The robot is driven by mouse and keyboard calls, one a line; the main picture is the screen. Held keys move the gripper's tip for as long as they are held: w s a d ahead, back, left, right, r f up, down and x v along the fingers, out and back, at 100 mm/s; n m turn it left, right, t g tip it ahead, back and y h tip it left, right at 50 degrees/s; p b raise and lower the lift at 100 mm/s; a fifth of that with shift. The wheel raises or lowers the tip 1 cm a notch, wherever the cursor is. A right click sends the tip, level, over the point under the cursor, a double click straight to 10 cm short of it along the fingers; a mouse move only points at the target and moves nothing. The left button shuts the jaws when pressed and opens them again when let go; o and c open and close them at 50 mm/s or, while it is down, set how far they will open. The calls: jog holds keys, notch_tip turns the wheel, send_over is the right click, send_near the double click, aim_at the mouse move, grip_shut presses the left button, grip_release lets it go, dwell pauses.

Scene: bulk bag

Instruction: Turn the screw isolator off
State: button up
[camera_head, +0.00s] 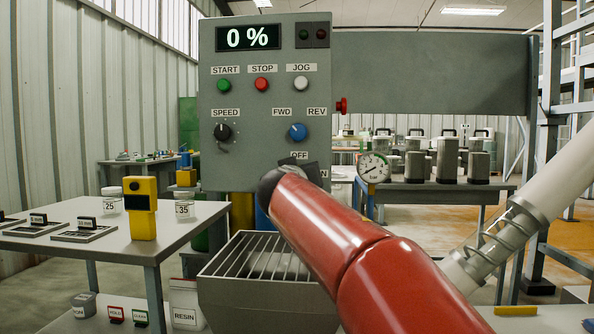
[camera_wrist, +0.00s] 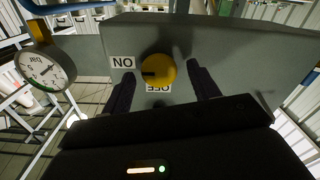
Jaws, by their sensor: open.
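The screw isolator is a round yellow knob (camera_wrist: 158,70) on a grey panel face. In the wrist view, which shows the labels upside down, its dark pointer mark points left toward the ON label (camera_wrist: 122,62). The OFF label (camera_wrist: 158,88) sits just below the knob in that picture. My gripper (camera_wrist: 160,74) is open, with one dark finger on each side of the knob and visible gaps between. In the head view the knob is hidden behind my red arm and gripper; the OFF label (camera_head: 299,155) shows above them on the control panel (camera_head: 260,170).
The panel also carries a display (camera_head: 248,38) reading 0 %, a speed knob (camera_head: 223,131), a blue selector (camera_head: 297,131) and a red side button (camera_head: 341,105). A grated hopper (camera_head: 225,290) stands below. A pressure gauge (camera_head: 373,168) is right of the panel. A table (camera_head: 60,250) stands left.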

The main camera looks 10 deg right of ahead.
jog(key=shift+w+d, duration=0.1)
jog(key=shift+w, duration=0.3)
jog(key=c, duration=1)
jog(key=shift+o, duration=0.2)
jog(key=shift+f+n, duration=0.1)
jog(key=shift+n, duration=0.3)
jog(key=shift+n+b, duration=0.3)
jog(key=shift+n, duration=8)
jog(key=shift+f, duration=0.1)
